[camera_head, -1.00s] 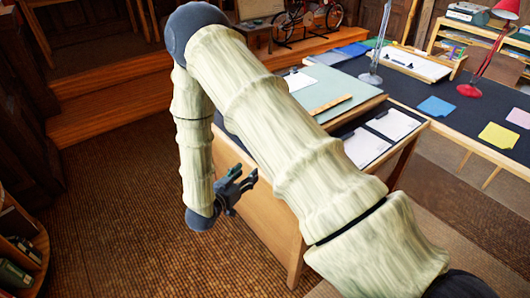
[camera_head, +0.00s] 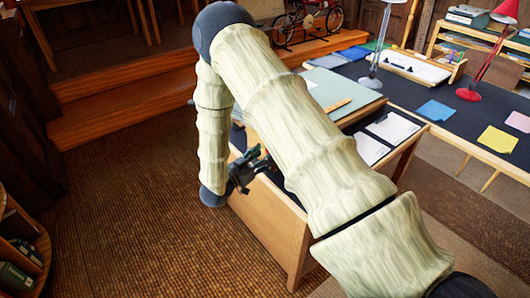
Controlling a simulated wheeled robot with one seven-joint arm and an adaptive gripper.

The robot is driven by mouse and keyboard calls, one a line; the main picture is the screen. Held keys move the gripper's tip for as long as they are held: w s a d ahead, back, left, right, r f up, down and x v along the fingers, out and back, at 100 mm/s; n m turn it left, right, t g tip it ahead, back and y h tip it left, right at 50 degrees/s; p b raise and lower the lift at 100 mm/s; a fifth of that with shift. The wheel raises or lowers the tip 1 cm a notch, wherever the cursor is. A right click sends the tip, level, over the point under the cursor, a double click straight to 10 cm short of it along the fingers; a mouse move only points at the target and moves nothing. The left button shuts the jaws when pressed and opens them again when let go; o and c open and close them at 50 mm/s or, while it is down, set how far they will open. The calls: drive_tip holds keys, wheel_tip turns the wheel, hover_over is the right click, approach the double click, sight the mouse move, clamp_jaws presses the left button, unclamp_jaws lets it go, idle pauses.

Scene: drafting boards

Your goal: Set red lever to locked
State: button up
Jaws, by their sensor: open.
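My gripper (camera_head: 261,162) is open and empty at the left end of the wooden desk (camera_head: 268,222). It overlaps the desk's upper edge in the picture, and I cannot tell whether it touches. No red lever can be made out; my arm covers much of the desk top. A pale green drafting board (camera_head: 345,89) lies on the desk behind my arm, with a wooden ruler (camera_head: 337,106) on it.
White sheets (camera_head: 393,128) lie in a dark recess right of my arm. A dark table (camera_head: 455,98) holds a red lamp (camera_head: 468,94), a blue sheet (camera_head: 435,110) and a yellow sheet (camera_head: 497,138). The floor (camera_head: 120,210) left of the desk is clear.

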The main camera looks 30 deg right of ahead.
drive_tip(key=shift+x, duration=0.8)
clamp_jaws()
